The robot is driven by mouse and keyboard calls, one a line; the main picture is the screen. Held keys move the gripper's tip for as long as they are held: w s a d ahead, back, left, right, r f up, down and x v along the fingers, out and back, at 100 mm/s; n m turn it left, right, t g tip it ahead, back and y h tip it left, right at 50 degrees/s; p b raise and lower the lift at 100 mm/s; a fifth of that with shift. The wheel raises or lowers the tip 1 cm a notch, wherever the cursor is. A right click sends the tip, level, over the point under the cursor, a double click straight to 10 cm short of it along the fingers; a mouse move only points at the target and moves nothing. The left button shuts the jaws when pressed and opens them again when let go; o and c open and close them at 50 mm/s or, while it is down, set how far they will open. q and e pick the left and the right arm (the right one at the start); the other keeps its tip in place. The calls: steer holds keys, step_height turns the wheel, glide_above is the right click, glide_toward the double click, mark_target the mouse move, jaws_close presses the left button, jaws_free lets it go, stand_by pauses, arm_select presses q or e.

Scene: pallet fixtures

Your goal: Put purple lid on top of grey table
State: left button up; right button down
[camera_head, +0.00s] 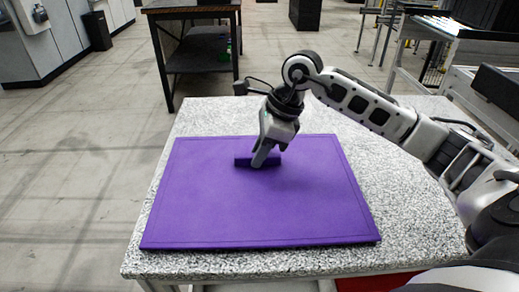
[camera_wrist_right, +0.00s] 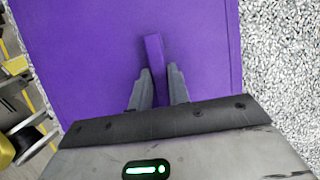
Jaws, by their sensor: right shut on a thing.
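The purple lid (camera_head: 262,205) is a flat rectangular slab with a raised purple handle (camera_head: 243,162) near its middle. In the head view it lies flat over the grey speckled table (camera_head: 410,225), and I see no clear gap below it. My right gripper (camera_head: 265,158) reaches down from above and is shut on the handle. In the right wrist view the handle (camera_wrist_right: 155,60) stands between the two fingers (camera_wrist_right: 158,85). The fingers hide part of the handle. My left gripper is in neither view.
Bare tabletop shows behind and to the right of the lid. A dark-topped bench (camera_head: 200,55) stands on the floor behind. A red thing (camera_head: 375,283) shows below the table's front edge. Metal framework (camera_head: 440,50) stands at the back right.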

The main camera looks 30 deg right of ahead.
steer(key=shift+r, duration=0.1)
steer(key=c, duration=1.3)
jaws_free()
steer(key=v, duration=1.2)
steer(key=shift+s+p, duration=0.1)
steer(key=shift+p, duration=0.25)
